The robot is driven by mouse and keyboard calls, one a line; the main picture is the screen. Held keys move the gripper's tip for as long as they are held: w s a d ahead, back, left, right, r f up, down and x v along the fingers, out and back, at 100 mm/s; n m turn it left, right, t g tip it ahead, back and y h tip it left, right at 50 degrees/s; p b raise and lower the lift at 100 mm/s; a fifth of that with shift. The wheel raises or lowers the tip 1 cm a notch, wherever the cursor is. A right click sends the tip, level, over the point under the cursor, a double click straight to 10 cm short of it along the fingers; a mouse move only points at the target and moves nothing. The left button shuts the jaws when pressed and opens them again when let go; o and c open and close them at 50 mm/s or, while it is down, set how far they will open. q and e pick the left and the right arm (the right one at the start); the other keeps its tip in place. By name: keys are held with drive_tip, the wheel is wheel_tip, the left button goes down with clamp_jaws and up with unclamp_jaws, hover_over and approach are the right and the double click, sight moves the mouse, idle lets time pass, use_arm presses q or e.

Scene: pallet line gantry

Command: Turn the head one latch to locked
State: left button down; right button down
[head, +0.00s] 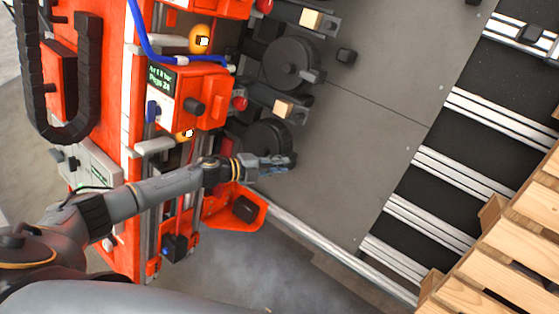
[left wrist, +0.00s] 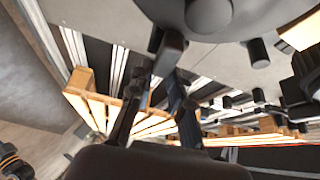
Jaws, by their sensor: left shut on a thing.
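Two dark round heads sit along the orange machine in the head view, an upper one (head: 291,63) and a lower one (head: 265,138). The upper head has a short dark lever (head: 313,76) at its edge. My left gripper (head: 285,164) is at the near edge of the lower head. In the left wrist view, that head (left wrist: 240,18) fills the top, and its dark latch lever (left wrist: 167,52) reaches between the fingertips of my left gripper (left wrist: 160,78), which is shut on it. The fingers partly hide the lever in the head view. My right gripper is not in view.
The orange machine (head: 130,75) carries a small green-lit display (head: 160,79) and an orange bracket (head: 236,210) beside my left arm. A grey plate (head: 370,130) lies right of the heads. Silver and black conveyor strips (head: 440,172) and a wooden pallet (head: 500,260) are farther right.

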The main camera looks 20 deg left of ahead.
use_arm(q)
drive_tip(key=shift+m+p, duration=0.3)
drive_tip(key=shift+m, duration=0.2)
drive_tip(key=shift+s+f+g, duration=0.1)
drive_tip(key=shift+f+g, duration=0.05)
drive_tip(key=shift+g, duration=0.15)
drive_tip(key=c, duration=1.2)
unclamp_jaws()
drive_tip(key=v, duration=1.2)
drive_tip(key=shift+d, duration=0.1)
